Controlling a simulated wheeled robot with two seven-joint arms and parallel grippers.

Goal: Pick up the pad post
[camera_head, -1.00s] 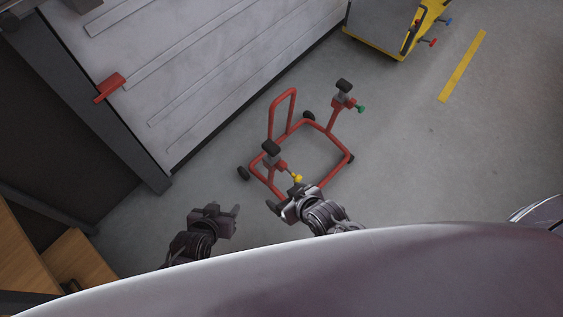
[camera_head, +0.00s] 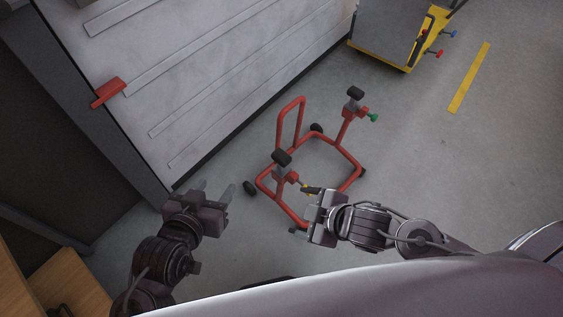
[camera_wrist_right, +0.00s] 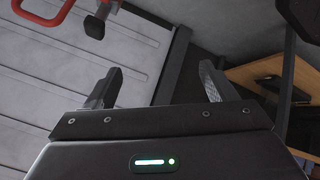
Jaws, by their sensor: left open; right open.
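A red wheeled stand (camera_head: 347,155) on the floor carries two upright posts with black pads. The near pad post (camera_head: 281,175) has a yellow knob, partly hidden by my right gripper. The far pad post (camera_head: 353,110) has a green knob. I cannot tell which post the task means. My right gripper (camera_head: 303,210) is open and empty, overlapping the near post's knob in the head view; contact cannot be told. In the right wrist view its spread fingers (camera_wrist_right: 160,84) have a black pad (camera_wrist_right: 95,27) beyond them, upper left. My left gripper (camera_head: 215,190) is open and empty, left of the stand.
A grey lift platform (camera_head: 190,75) with a red lever (camera_head: 108,92) fills the upper left. A yellow-framed cart (camera_head: 380,58) stands at the top right. Wooden furniture (camera_head: 65,280) is at the lower left. The floor right of the stand is clear.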

